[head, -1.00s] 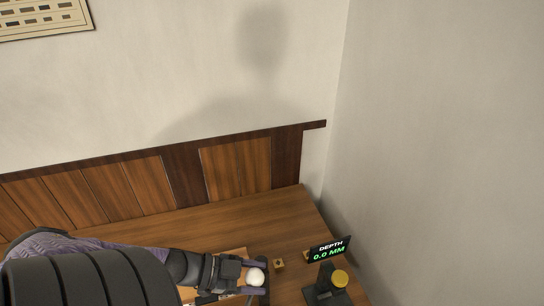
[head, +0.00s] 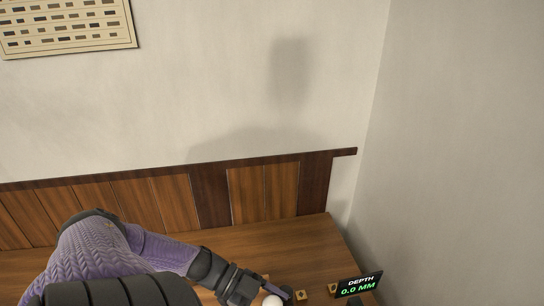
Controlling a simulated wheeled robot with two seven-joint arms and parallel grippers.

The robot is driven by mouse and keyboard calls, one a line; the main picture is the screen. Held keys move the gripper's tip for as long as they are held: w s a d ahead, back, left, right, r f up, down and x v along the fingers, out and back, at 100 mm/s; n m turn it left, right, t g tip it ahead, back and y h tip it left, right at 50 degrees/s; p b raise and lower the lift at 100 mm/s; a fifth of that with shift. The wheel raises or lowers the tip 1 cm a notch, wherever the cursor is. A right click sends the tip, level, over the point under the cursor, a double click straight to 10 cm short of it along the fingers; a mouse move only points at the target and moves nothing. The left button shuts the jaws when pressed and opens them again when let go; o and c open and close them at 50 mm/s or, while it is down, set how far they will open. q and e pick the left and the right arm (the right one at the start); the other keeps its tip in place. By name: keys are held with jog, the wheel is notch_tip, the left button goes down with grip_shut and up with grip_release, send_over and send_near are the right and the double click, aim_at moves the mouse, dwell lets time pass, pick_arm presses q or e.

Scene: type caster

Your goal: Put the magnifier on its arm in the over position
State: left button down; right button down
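My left gripper (head: 277,296) is at the bottom edge of the head view, at the end of the arm that comes in from the left. A white ball-shaped knob (head: 272,300) is at its fingers, partly cut off by the frame edge. One finger shows beside the knob; I cannot tell whether the fingers close on it. I cannot make out the magnifier or its arm; they may be hidden or below the frame. My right gripper is not in view.
A wooden bench top (head: 290,235) has free room behind the gripper. A small wooden block (head: 301,295) and another (head: 332,289) are right of the gripper. A depth display (head: 359,286) reads 0.0 MM. A panelled back (head: 265,190) and walls bound the bench.

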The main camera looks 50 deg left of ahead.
pick_arm(q)
jog(key=shift+c, duration=0.3)
grip_release()
jog(key=shift+a, duration=0.1)
jog(key=p+v, duration=0.1)
jog(key=v, duration=0.8)
jog(key=shift+s+a+r+p, duration=0.2)
jog(key=shift+s+p, duration=0.1)
jog(key=shift+p, duration=0.1)
